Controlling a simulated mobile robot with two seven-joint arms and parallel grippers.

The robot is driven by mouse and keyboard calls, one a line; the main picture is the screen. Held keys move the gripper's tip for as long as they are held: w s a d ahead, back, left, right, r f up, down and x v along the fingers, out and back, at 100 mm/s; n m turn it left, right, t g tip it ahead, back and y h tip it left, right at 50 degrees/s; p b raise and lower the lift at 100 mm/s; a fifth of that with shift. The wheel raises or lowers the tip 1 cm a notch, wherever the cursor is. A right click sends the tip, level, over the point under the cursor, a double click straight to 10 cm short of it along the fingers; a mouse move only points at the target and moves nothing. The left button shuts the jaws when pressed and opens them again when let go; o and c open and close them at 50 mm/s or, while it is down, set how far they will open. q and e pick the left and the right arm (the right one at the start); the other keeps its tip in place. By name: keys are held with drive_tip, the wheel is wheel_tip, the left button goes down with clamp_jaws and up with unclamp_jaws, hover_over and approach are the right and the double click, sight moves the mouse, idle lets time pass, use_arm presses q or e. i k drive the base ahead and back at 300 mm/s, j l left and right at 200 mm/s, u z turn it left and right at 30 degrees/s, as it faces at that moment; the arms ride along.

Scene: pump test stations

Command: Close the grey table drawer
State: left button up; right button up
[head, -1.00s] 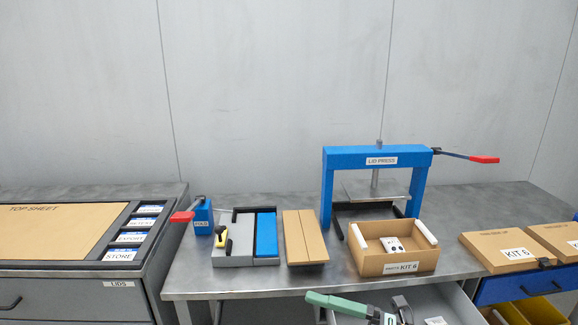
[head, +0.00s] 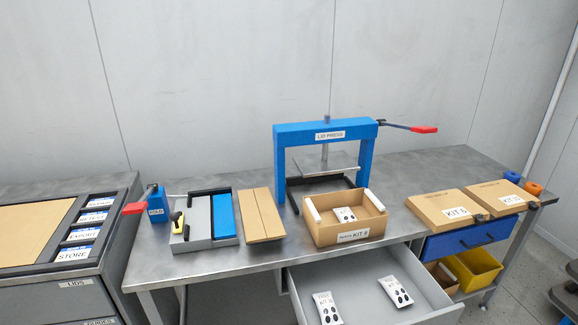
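Neither of my grippers is in view.
A blue drawer unit (head: 460,243) is right of the grey drawer, with a yellow bin (head: 476,270) below. Floor shows at the right.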

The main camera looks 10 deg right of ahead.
sight(359, 297)
drive_tip(key=z, duration=1.15)
